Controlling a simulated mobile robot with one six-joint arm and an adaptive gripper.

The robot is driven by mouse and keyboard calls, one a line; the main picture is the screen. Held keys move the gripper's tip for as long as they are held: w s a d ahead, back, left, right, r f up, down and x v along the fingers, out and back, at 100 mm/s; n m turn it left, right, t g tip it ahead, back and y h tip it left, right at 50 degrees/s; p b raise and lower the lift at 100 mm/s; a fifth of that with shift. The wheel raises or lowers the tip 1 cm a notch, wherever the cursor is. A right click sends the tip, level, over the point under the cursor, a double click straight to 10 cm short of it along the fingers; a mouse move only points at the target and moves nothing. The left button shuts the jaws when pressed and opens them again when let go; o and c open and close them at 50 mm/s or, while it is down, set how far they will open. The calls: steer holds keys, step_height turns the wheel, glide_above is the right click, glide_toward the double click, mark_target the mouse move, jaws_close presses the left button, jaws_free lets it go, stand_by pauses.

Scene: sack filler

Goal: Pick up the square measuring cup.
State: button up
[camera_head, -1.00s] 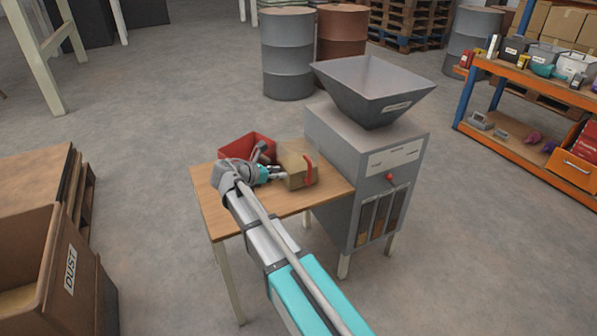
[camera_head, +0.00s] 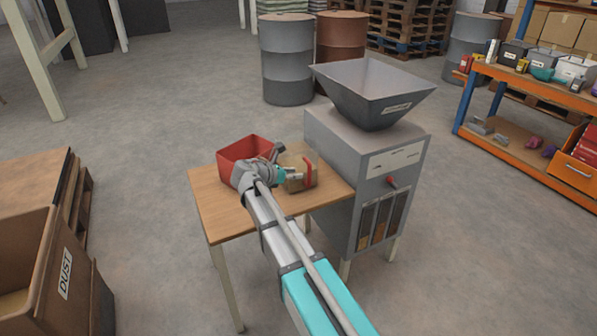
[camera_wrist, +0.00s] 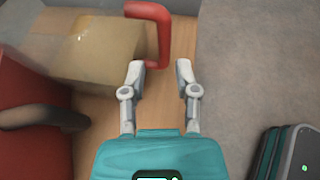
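A square tan, box-like cup with a red handle, which I take for the square measuring cup, sits on the wooden table in the head view (camera_head: 301,184). In the wrist view its tan body (camera_wrist: 100,45) is at the upper left, and its red handle (camera_wrist: 161,30) curves out to the right. My gripper (camera_wrist: 161,72) is open and empty, with its two fingers apart. The handle lies just ahead of the fingertips, its lower end close to the left finger. In the head view my gripper (camera_head: 291,175) partly covers the cup.
A red bin (camera_head: 240,151) stands on the table (camera_head: 225,209) left of the cup; a dark bar shows over it in the wrist view (camera_wrist: 40,117). The grey filling machine (camera_head: 345,135) with its hopper stands close on the right. The table's front part is clear.

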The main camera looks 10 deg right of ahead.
mark_target(309, 183)
steer(key=shift+x, duration=0.9)
steer(key=b+x, duration=0.2)
steer(key=x, duration=0.3)
steer(key=shift+s+d+f+b, duration=0.1)
steer(key=shift+f+b, duration=0.05)
steer(key=shift+b, duration=0.15)
jaws_close()
